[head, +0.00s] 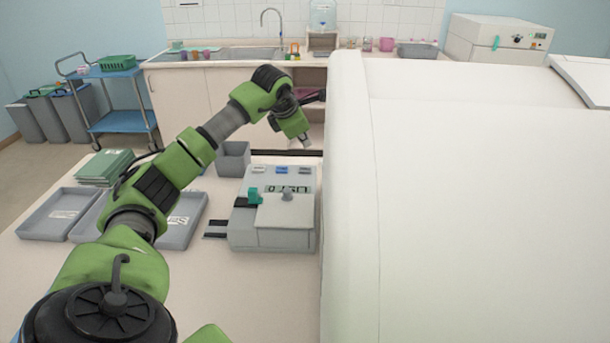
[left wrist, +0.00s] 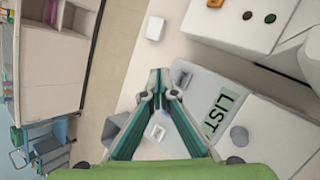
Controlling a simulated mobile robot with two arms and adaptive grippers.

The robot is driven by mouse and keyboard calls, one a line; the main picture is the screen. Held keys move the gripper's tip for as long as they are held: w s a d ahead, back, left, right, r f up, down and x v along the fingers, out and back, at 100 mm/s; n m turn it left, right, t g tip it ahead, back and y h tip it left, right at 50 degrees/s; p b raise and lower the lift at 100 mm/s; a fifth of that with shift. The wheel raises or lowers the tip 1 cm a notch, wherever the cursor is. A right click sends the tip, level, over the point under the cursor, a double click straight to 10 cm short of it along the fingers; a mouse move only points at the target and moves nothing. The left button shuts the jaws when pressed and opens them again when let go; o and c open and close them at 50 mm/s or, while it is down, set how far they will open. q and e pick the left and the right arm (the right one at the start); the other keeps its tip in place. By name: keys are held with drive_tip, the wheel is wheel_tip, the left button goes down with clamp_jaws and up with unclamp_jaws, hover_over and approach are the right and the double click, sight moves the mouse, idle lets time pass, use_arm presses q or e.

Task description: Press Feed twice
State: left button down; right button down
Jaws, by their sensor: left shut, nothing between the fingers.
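A grey bench device (head: 270,238) stands on the table with a row of buttons at its back edge: a pale left button (head: 259,169), a blue middle button (head: 282,170) and a pale right button (head: 305,170). Their labels are too small to read. Its display (head: 287,189) partly reads "LIST" in the left wrist view (left wrist: 222,115). My left gripper (head: 306,144) is shut and empty above the button end, apart from the buttons in the head view. In the left wrist view its fingertips (left wrist: 158,78) hide part of the button row. My right gripper is not in view.
A large white housing (head: 470,210) rises close on the right of the device. A grey bin (head: 234,158) stands behind left of it. Grey trays (head: 55,214) and green stacked items (head: 105,167) lie at left. A sink counter (head: 190,92) is at the back.

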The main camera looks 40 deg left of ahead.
use_arm(q)
drive_tip(key=b, duration=0.3)
hover_over(305, 170)
wheel_tip(305, 170, down, 4)
drive_tip(key=shift+a+f, duration=0.1)
drive_tip(key=shift+f, duration=0.15)
drive_tip(key=shift+f+b, duration=0.3)
drive_tip(key=shift+f, duration=0.3)
idle(0.4)
drive_tip(key=shift+f, duration=0.15)
drive_tip(key=shift+f, duration=0.3)
